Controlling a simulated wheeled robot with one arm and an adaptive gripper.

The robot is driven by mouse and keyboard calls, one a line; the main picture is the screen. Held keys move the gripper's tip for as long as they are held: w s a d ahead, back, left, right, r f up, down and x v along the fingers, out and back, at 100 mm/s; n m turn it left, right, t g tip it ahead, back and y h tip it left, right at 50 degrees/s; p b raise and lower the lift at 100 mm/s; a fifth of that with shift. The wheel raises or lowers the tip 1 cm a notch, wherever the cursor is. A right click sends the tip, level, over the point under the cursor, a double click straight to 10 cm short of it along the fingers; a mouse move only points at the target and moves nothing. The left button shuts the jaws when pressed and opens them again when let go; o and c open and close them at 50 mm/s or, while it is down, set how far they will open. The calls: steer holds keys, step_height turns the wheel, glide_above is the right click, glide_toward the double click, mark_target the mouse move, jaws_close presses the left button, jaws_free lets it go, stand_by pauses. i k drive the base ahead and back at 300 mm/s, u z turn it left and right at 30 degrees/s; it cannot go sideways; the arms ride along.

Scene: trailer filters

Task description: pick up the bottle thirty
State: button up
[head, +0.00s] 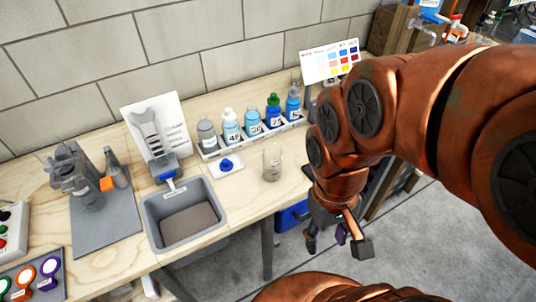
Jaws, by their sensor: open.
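Several bottles stand in a row in a white rack (209,155) on the wooden bench. The bottle thirty (253,122) is light blue, and its small label seems to read 30. My gripper (337,241) is open and empty. It hangs over the floor past the bench's front edge, in front and to the right of the rack, well apart from the bottles.
A grey bottle (207,136) and a blue bottle (293,104) stand at the rack's ends. A clear jar (272,163) and a white tray with a blue cap (226,165) stand before it. A grey bin (186,215) is left. A colour chart (330,61) stands behind.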

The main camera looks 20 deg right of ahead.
mark_target(252, 121)
steer(key=z, duration=1.55)
steer(key=k, duration=1.05)
steer(key=u, duration=1.75)
steer(key=i, duration=0.95)
steer(key=z, duration=0.05)
